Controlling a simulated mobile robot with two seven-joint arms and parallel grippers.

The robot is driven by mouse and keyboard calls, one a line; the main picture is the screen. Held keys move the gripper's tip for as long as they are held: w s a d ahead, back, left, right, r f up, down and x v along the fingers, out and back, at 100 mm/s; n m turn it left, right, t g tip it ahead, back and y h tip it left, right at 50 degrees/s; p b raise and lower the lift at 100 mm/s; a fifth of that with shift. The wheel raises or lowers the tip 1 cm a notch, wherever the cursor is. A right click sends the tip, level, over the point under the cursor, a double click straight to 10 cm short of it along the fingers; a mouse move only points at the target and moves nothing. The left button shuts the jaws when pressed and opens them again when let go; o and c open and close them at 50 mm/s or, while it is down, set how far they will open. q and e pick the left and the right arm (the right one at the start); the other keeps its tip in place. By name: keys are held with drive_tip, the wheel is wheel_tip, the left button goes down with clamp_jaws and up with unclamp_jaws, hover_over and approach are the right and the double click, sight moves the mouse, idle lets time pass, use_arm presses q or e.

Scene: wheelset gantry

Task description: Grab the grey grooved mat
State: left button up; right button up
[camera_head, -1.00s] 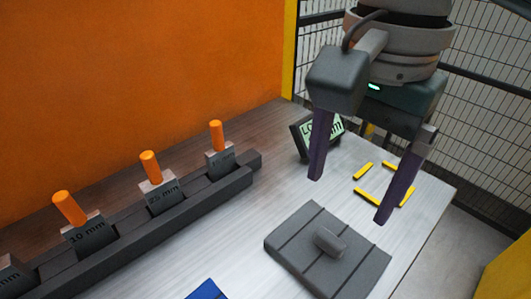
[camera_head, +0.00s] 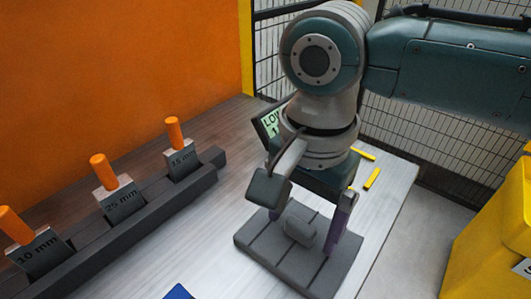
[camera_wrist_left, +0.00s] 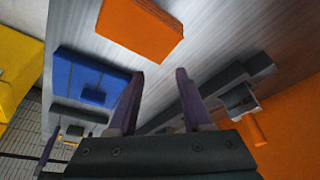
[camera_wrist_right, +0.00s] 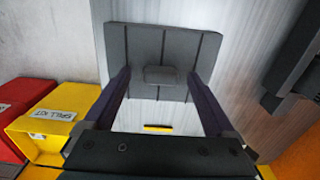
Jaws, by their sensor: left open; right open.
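The grey grooved mat (camera_head: 262,242), a square dark slab with straight grooves and a raised grey knob (camera_head: 299,229), lies on the bench. My right gripper (camera_head: 305,225) is open above it, its purple fingers on either side of the knob. In the right wrist view the mat (camera_wrist_right: 134,45) is ahead, and the knob (camera_wrist_right: 161,75) shows between the open fingertips with gaps on both sides. Whether the fingers touch the mat cannot be told. My left gripper (camera_wrist_left: 160,72) is open and empty in the left wrist view and is not seen in the head view.
A dark rack (camera_head: 140,215) with orange-handled gauges stands along the left. Yellow marks (camera_head: 372,179) lie beyond the mat. A yellow spill-kit bin (camera_wrist_right: 40,125) is beside the bench.

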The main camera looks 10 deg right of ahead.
use_arm(q)
drive_tip(key=shift+a, duration=0.2)
use_arm(e)
clamp_jaws()
idle(0.4)
use_arm(q)
drive_tip(key=shift+d, duration=0.1)
